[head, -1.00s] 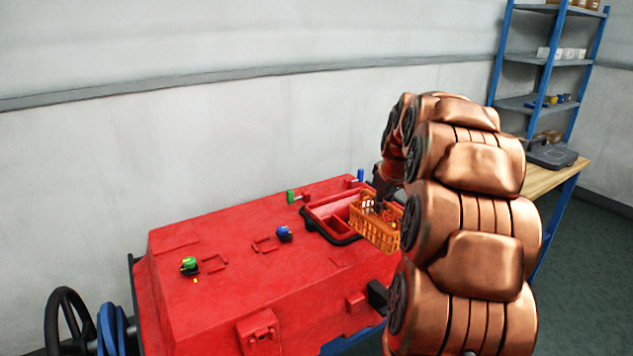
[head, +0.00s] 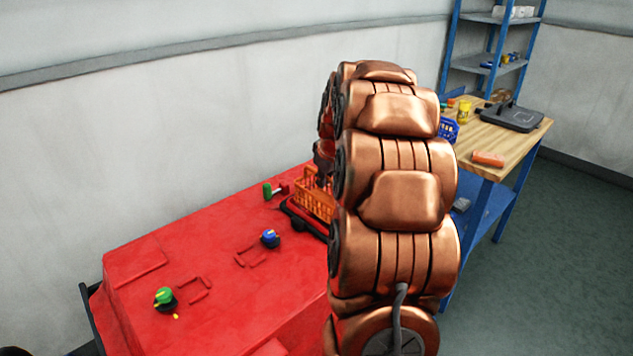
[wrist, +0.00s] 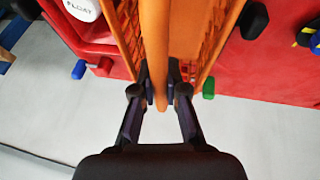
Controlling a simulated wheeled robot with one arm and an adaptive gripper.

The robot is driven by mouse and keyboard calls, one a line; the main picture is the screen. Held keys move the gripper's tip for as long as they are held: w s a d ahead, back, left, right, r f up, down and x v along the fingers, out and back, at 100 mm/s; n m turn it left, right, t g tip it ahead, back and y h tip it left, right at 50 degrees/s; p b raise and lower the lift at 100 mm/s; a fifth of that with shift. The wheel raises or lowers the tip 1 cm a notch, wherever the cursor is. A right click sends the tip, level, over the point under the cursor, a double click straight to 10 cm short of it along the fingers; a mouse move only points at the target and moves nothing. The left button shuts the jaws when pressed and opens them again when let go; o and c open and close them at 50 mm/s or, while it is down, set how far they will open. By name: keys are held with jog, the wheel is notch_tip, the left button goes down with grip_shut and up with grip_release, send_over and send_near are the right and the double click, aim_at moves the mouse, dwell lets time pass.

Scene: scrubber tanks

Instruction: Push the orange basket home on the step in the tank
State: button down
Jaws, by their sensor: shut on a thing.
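My gripper (wrist: 161,88) is shut on the upright handle of the orange basket (wrist: 214,32) in the wrist view. The basket's lattice walls stand on both sides of that bar. In the head view the basket (head: 312,198) is at the black-rimmed opening of the red tank (head: 210,262). It overlaps the opening in the picture. My arm hides the basket's right side and much of the opening. The step, and whether the basket touches it, cannot be made out.
A white disc marked FLOAT (wrist: 82,8) shows beside the basket. A green-handled valve (head: 270,191), a blue knob (head: 269,238) and a green knob (head: 165,298) sit on the tank. A wooden bench (head: 505,145) with a blue basket (head: 448,129) stands at right.

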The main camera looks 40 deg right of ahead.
aim_at(325, 192)
jog(key=shift+a+x, duration=0.2)
jog(key=shift+x, duration=1)
jog(key=shift+s+a+f, duration=0.1)
jog(key=shift+f, duration=1.25)
jog(key=shift+s+f, duration=0.1)
jog(key=shift+f, duration=1.2)
jog(key=shift+f+b, duration=0.1)
jog(key=shift+b, duration=0.2)
jog(key=shift+s+f+b, duration=0.1)
jog(key=shift+f+b, duration=0.3)
jog(key=shift+f, duration=0.2)
jog(key=shift+f, duration=0.15)
jog(key=shift+f+b, duration=0.45)
jog(key=shift+f, duration=0.1)
jog(key=shift+f, duration=0.15)
jog(key=shift+f+b, duration=0.3)
jog(key=shift+b, duration=0.1)
